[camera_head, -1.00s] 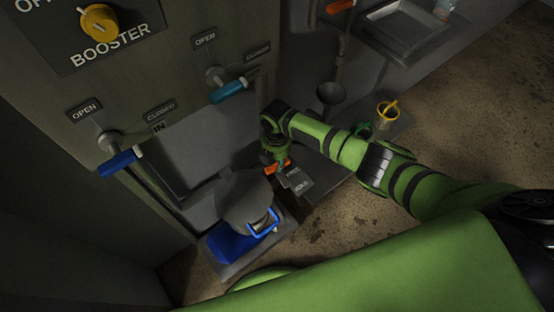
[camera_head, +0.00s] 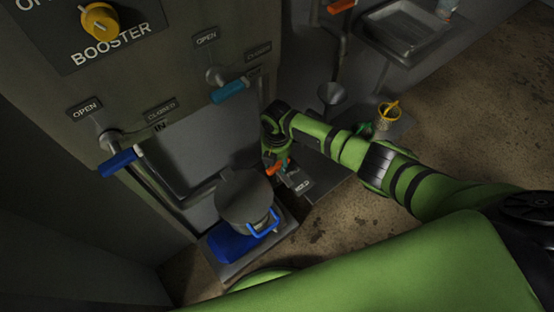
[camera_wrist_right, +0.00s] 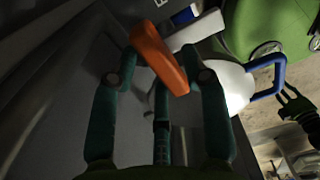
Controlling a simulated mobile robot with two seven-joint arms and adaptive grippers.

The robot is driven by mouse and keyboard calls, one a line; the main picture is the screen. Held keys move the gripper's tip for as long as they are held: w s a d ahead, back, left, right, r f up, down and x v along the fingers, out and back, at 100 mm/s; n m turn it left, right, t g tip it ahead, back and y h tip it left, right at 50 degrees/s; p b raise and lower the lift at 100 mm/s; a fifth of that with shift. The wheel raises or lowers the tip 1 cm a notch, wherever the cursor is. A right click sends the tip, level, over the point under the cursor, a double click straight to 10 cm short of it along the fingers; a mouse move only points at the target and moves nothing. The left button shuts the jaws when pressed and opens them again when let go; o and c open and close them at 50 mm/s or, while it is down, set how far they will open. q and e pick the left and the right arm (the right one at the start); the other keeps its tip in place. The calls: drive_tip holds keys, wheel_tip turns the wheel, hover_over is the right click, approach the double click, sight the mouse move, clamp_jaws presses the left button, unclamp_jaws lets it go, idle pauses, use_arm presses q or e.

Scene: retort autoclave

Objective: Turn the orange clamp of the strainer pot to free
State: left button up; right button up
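The orange clamp (camera_wrist_right: 160,58) shows in the right wrist view as a slanted bar between the fingertips of my right gripper (camera_wrist_right: 162,62). The fingers stand apart on either side of it; I see no firm grip on it. In the head view a small part of the clamp (camera_head: 278,167) shows below my right gripper (camera_head: 272,150), which hides the rest. A grey lidded pot (camera_head: 243,197) with a blue handle stands just left of it; I cannot tell whether the clamp belongs to this pot. My left gripper (camera_wrist_right: 293,103) shows small and dark in the wrist view, its fingers apart.
A HOLD label (camera_head: 302,187) lies beside the clamp. Blue (camera_head: 120,162) and teal (camera_head: 230,91) valve handles stick out from the panel. Floor is open at right.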

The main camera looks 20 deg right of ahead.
sight(277, 163)
drive_tip(key=shift+r, duration=0.1)
drive_tip(key=shift+r, duration=0.25)
wheel_tip(277, 163, up, 11)
drive_tip(key=shift+r, duration=0.2)
idle(0.4)
